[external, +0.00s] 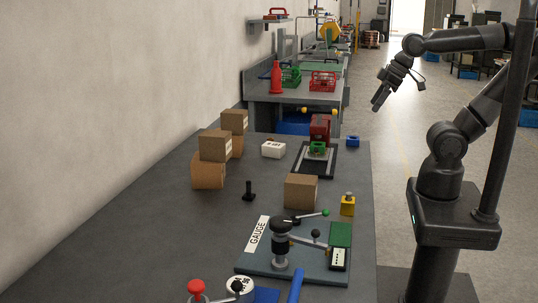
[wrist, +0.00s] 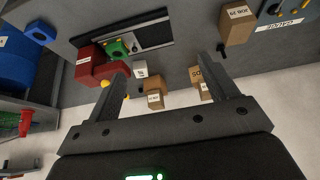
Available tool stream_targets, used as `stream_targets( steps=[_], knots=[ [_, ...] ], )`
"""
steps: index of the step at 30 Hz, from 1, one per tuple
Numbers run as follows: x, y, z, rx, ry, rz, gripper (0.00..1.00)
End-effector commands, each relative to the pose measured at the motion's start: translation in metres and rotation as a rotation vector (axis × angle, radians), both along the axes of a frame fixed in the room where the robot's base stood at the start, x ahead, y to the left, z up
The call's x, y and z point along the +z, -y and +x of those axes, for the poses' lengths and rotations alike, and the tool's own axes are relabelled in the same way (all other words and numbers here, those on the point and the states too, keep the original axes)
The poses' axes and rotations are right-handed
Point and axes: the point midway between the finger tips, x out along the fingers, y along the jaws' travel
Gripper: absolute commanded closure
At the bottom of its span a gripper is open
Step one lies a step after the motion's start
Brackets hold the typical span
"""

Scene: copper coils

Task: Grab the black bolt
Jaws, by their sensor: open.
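The black bolt (external: 249,191) stands upright on its wide end on the dark grey table, left of a cardboard box and in front of the stacked boxes. In the wrist view a small dark shape near the tip of the right finger may be the bolt (wrist: 221,49), but it is too small to be sure. My gripper (external: 379,100) is raised in the air right of the table, well away from the bolt. In the wrist view my gripper (wrist: 162,72) is open, with nothing between its fingers.
Stacked cardboard boxes (external: 215,146) stand behind the bolt, near the wall. A single box (external: 300,191) is right of it. The gauge board (external: 300,264) with levers lies in front. A red machine (external: 320,128) stands at the back. The table left of the bolt is clear.

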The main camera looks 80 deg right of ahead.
Motion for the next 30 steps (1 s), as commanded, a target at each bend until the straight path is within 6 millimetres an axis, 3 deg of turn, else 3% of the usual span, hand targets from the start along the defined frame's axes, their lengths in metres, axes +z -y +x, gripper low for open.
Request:
stream_targets(
  steps=[7,17,20,30],
  knots=[
    [0.0,0.0,0.0,0.0,0.0,0.0,0.41],
    [0.003,-0.002,0.009,0.006,-0.007,0.001,0.41],
    [0.007,-0.007,0.027,0.016,-0.02,0.003,0.41],
    [0.011,-0.043,0.126,0.067,-0.081,0.007,0.41]
  ],
)
